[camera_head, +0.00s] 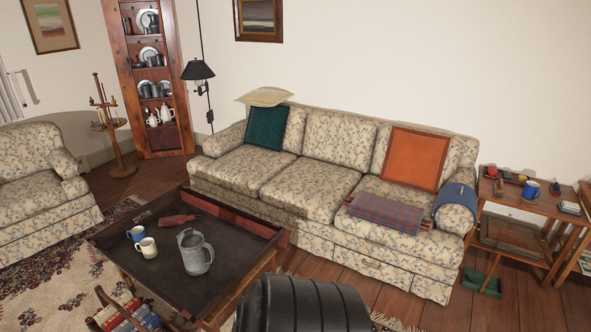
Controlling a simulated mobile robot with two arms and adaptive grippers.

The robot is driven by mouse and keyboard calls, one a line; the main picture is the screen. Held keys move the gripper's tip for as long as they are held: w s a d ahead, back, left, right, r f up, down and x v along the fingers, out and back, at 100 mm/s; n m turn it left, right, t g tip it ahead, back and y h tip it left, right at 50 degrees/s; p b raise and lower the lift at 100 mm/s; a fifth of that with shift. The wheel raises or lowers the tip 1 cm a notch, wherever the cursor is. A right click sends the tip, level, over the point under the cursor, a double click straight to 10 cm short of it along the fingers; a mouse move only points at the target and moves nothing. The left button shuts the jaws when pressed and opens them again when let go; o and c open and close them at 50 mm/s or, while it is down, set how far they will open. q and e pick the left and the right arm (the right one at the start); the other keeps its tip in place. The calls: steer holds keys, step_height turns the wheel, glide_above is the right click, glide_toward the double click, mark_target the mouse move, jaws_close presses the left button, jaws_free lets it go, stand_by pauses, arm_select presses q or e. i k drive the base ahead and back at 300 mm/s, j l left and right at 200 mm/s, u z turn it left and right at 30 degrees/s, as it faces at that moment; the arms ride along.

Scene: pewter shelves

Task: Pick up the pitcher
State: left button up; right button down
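A grey metal pitcher (195,252) stands upright on the dark top of a low wooden coffee table (232,275), at the lower left of the head view. Its handle is on the right side. A cream mug (148,248) and a blue-and-white mug (136,235) stand to its left. A reddish-brown object (177,220) lies behind it. Neither of my grippers shows in this view. A dark ribbed rounded shape at the bottom middle hides part of the floor in front of the table.
A floral sofa (284,187) stands behind the table, and a floral armchair (40,200) is at left. A side table (530,205) is at right. A magazine rack (126,312) is at the table's near left. Bare wood floor (320,262) shows before the sofa.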

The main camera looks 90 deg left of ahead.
mark_target(192, 245)
steer(key=u, duration=3.6)
steer(key=i+j+z, duration=0.1)
steer(key=i+j, duration=0.15)
steer(key=j, duration=0.3)
steer(key=z, duration=0.05)
